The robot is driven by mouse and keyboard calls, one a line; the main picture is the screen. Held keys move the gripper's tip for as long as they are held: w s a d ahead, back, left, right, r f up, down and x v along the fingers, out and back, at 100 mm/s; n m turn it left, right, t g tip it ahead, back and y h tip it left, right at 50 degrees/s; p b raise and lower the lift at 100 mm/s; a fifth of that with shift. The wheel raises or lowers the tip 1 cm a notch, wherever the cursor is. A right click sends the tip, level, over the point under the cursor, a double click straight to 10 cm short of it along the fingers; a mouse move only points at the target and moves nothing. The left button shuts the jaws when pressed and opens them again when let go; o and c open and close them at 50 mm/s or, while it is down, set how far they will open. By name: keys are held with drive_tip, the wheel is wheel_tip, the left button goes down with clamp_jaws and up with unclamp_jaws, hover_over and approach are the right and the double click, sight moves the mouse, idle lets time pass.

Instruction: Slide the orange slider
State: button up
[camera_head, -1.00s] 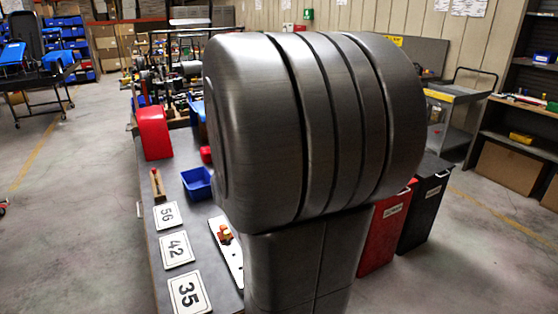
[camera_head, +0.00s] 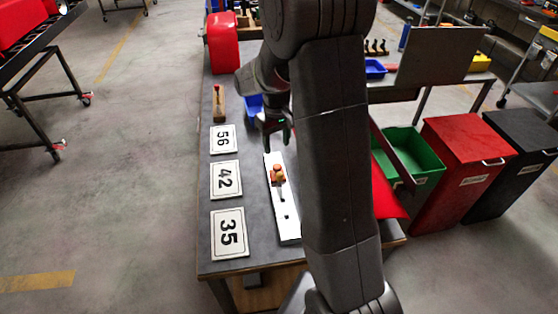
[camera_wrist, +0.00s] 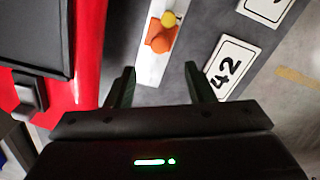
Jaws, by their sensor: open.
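The orange slider (camera_head: 278,173) sits on a long white plate (camera_head: 286,222) on the grey table, with a dark slot in the plate nearer the table's front edge. In the wrist view the orange slider (camera_wrist: 161,36) shows beyond the fingertips, with a small yellow part beside it. My gripper (camera_wrist: 160,82) is open and empty, with its two dark fingers apart and the white plate's end between them in the picture. In the head view my gripper (camera_head: 277,135) is above the far end of the plate, apart from the slider, and partly hidden by my arm.
Number cards 56 (camera_head: 223,139), 42 (camera_head: 225,180) and 35 (camera_head: 229,233) lie left of the plate. A blue bin (camera_head: 254,106) and a red case (camera_head: 223,43) are farther back. Green (camera_head: 425,160), red (camera_head: 463,158) and black bins stand right of the table.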

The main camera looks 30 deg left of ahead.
sight(277, 166)
wheel_tip(277, 166, down, 9)
drive_tip(key=shift+p, duration=0.45)
drive_tip(key=shift+c, duration=0.4)
